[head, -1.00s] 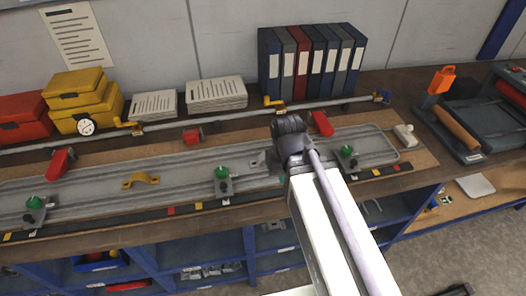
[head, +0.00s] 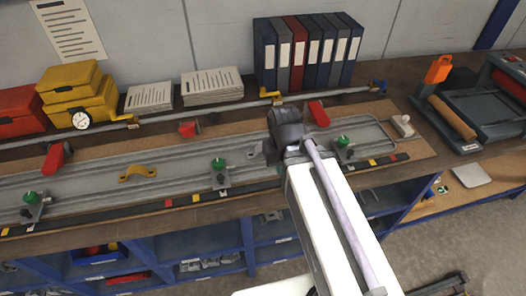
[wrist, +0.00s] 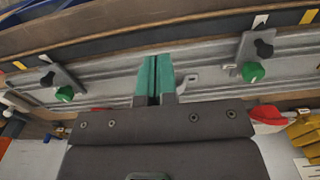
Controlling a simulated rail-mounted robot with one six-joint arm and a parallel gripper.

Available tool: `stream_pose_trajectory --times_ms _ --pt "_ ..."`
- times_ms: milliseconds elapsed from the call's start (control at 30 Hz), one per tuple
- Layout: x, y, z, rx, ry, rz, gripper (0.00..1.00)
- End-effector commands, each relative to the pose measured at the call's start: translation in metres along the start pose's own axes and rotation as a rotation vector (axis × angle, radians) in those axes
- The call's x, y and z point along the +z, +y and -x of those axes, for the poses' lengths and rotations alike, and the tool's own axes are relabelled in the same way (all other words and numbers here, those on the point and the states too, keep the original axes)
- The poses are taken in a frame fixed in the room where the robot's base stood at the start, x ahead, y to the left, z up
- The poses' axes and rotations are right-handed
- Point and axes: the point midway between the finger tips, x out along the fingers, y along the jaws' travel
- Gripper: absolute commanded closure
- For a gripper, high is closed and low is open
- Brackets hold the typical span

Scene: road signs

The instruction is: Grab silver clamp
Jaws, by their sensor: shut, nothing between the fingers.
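A small silver clamp (wrist: 190,78) lies on the grey rail plate, just right of my fingertips in the wrist view. In the head view, a small grey piece that looks like the same clamp (head: 255,150) shows just left of my wrist, partly hidden. My gripper (wrist: 153,75) has green fingers pressed together with nothing between them. It points at the plate beside the clamp and looks apart from it. In the head view my own arm hides the fingertips, so their exact height above the plate is unclear.
Toggle clamps with green knobs (head: 218,164) stand along the plate's front edge. A yellow saddle clamp (head: 137,173) lies on the plate to the left. Red-handled clamps (head: 318,113) stand behind it. Binders (head: 305,50) and yellow boxes (head: 70,95) line the back.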

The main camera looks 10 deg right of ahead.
Motion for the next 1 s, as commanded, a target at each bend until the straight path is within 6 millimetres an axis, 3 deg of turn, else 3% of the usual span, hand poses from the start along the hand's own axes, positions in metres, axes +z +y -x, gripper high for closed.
stream_pose_trajectory --times_ms 167,867,1000 --pt "0.0000 0.0000 0.0000 0.000 0.000 0.000 0.99" --pt "0.0000 0.0000 0.0000 0.000 0.000 0.000 0.32" --pt "0.0000 0.0000 0.0000 0.000 0.000 0.000 0.32"
